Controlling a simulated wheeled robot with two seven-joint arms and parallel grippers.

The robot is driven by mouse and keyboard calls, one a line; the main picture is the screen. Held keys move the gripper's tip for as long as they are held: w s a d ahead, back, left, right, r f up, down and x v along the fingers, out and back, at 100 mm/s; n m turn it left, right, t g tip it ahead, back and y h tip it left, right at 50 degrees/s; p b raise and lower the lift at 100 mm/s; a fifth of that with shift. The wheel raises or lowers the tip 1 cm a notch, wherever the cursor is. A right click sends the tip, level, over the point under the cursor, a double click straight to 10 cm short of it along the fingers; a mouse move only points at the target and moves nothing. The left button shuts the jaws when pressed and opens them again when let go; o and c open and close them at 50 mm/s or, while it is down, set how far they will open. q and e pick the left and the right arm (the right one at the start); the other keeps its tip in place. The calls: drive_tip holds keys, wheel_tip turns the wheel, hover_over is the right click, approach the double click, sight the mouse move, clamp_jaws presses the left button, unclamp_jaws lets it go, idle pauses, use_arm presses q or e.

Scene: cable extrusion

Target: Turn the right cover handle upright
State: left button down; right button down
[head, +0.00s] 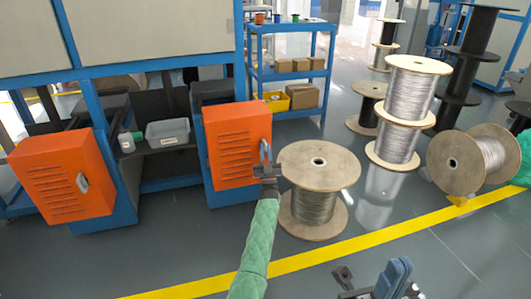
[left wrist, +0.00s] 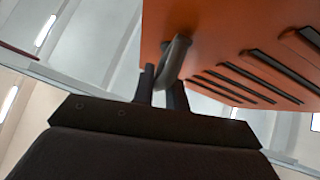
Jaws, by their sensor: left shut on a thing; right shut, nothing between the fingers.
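The right orange cover (head: 225,130) has louvre slots and a grey handle (head: 264,148) near its right edge. The handle looks close to upright in the head view, with a slight lean. My left gripper (head: 267,168) is shut on this handle, at its lower part. In the left wrist view the grey handle (left wrist: 176,58) stands between the two dark fingers (left wrist: 163,88), beside the orange cover (left wrist: 225,45). My right gripper (head: 345,277) is low at the bottom of the head view, shut and empty, far from the cover.
A wooden cable spool (head: 320,168) stands just right of my left gripper. The left orange cover (head: 60,175) has its own handle (head: 82,182). A grey bin (head: 168,130) sits between the covers. A blue shelf (head: 290,75) stands behind. Open floor lies in front.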

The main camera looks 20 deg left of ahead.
use_arm(q)
drive_tip(key=c, duration=1.5)
unclamp_jaws()
drive_tip(key=shift+o, duration=0.2)
drive_tip(key=p+v, duration=0.1)
drive_tip(key=v, duration=0.7)
drive_tip(key=shift+p, duration=0.3)
